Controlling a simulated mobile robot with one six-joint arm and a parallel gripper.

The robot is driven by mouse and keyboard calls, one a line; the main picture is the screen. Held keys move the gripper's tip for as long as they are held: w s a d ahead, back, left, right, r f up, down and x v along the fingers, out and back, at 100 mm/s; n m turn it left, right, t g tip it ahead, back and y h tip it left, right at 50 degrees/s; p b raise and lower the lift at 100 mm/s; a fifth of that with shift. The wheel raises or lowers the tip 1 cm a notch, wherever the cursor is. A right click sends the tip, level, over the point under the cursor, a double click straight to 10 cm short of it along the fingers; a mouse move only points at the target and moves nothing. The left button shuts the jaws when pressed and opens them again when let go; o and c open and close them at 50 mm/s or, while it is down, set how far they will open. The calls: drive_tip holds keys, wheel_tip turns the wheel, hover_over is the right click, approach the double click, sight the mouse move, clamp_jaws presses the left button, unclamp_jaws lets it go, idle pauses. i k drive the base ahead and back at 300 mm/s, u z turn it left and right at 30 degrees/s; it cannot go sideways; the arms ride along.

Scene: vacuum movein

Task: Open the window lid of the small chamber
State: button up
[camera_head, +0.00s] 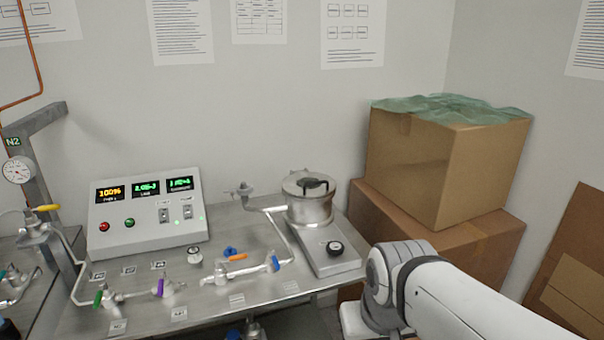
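The small chamber (310,208) is a round metal vessel on a grey base at the right end of the metal bench. Its window lid (309,184) sits on top, level, and appears closed. A dark handle-like piece lies across the lid. My white arm reaches in from the lower right, with its grey joint in front of the bench's right end. My gripper is not in view. No part of my arm in the picture touches the chamber.
A control box (146,217) with lit displays stands left of the chamber. Pipes and colored valve handles cover the front of the bench (218,296). Stacked cardboard boxes (440,165) stand close on the right. The space directly above the chamber is clear.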

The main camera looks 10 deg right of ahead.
sight(308, 178)
drive_tip(key=i, duration=0.9)
drive_tip(key=u, duration=0.05)
